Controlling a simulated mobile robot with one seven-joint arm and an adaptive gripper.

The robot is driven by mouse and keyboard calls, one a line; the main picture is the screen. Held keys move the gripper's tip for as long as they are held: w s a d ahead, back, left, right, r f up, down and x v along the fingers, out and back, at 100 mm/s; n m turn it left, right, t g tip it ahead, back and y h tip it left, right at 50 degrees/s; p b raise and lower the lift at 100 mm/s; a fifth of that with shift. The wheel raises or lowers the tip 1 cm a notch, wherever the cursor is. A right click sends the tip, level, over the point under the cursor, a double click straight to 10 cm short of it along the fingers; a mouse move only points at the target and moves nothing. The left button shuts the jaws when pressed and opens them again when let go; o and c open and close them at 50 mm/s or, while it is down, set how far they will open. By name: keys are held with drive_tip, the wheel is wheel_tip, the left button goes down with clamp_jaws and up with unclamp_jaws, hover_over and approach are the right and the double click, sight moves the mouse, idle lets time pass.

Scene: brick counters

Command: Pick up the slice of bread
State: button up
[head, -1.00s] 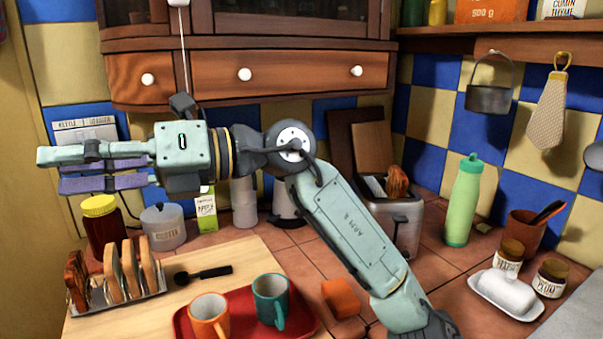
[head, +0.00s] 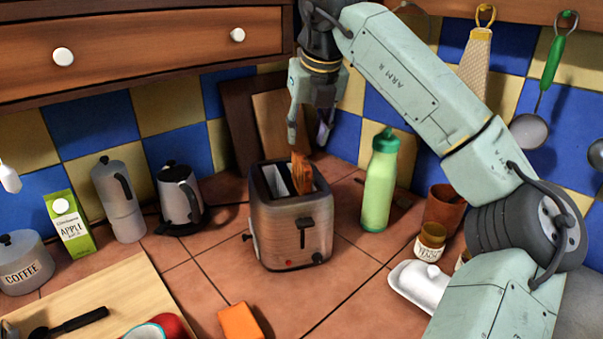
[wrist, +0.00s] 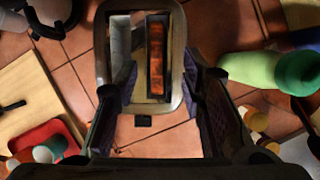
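A browned slice of bread (head: 301,172) stands upright in the right slot of the toaster (head: 292,222), its top sticking out. In the wrist view the slice (wrist: 157,55) is seen from above, inside the slot of the toaster (wrist: 178,62). My gripper (head: 308,142) points down above and a little behind the slice in the head view. The slice's lower part is hidden in the toaster.
A green bottle (head: 379,185) stands close to the right of the toaster. A kettle (head: 180,195), a moka pot (head: 119,200) and an apple juice carton (head: 69,225) stand to the left. An orange sponge-like block (head: 240,321) lies in front.

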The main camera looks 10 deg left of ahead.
sight(302, 156)
drive_tip(key=shift+s+p+x, duration=0.2)
drive_tip(key=shift+p+x, duration=0.4)
drive_tip(key=shift+x, duration=1.3)
drive_tip(key=shift+s+p+x, duration=0.15)
drive_tip(key=shift+p+x, duration=0.45)
drive_tip(key=shift+x, duration=1.3)
clamp_jaws()
